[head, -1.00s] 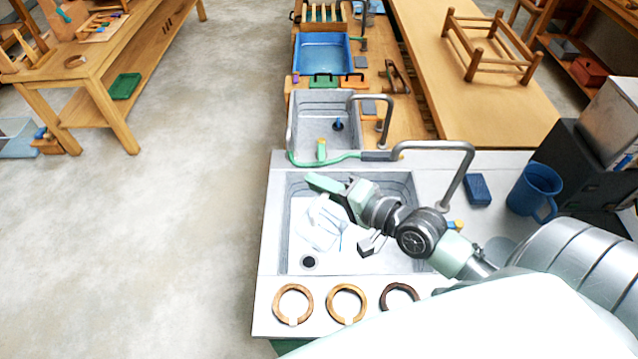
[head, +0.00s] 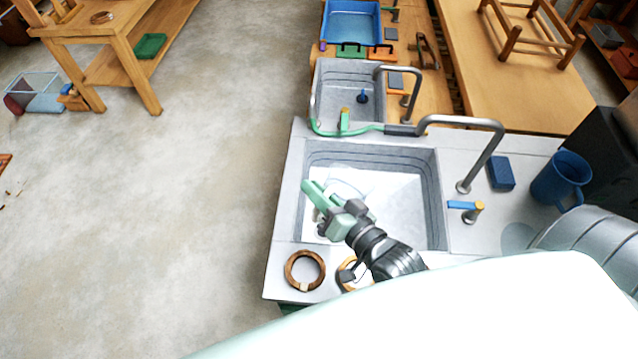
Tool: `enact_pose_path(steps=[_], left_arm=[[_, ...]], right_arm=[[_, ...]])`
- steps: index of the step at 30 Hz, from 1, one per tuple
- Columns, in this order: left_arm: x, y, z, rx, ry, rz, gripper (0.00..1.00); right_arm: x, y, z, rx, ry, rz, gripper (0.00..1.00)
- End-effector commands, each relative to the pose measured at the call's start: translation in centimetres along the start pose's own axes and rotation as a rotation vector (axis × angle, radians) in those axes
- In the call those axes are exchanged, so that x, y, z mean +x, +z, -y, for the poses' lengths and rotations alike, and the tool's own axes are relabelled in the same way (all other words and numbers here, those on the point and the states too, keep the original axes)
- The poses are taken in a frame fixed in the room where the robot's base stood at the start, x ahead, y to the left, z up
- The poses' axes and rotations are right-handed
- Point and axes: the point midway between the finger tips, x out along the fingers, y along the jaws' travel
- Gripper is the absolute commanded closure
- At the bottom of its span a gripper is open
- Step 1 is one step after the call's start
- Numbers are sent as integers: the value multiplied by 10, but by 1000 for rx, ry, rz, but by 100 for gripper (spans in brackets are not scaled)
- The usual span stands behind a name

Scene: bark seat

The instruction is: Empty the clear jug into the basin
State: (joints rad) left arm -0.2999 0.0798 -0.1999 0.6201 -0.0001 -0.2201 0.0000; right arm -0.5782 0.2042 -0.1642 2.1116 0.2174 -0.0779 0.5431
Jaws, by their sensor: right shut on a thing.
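My right gripper (head: 320,202) is over the left part of the near grey basin (head: 428,165), its green fingers shut on the clear jug. The jug (head: 346,187) is see-through and hard to make out against the pale basin floor. Only a faint curved outline shows beside the fingers, inside the basin's outline. Its tilt and what it holds cannot be told, and the gripper hides part of it. My left gripper is not in view.
A curved metal tap (head: 485,125) stands at the basin's right. A blue sponge (head: 501,173) and a blue mug (head: 560,180) are on the right counter. A wooden ring (head: 305,270) lies on the front rim. A second sink (head: 340,90) is behind.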

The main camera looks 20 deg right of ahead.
Motion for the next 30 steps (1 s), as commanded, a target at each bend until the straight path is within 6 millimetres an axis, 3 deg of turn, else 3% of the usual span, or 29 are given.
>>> enact_pose_path(steps=[3, 17, 26, 30], left_arm=[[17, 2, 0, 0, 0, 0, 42], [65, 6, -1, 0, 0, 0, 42], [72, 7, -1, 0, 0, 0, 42], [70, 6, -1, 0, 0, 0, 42]], right_arm=[[2, 18, -10, -99, 1, -23, 100], [7, 67, -32, -508, -1, -116, 100], [8, 68, -35, -695, -1, -159, 100], [8, 67, -34, -695, -2, -159, 100]])
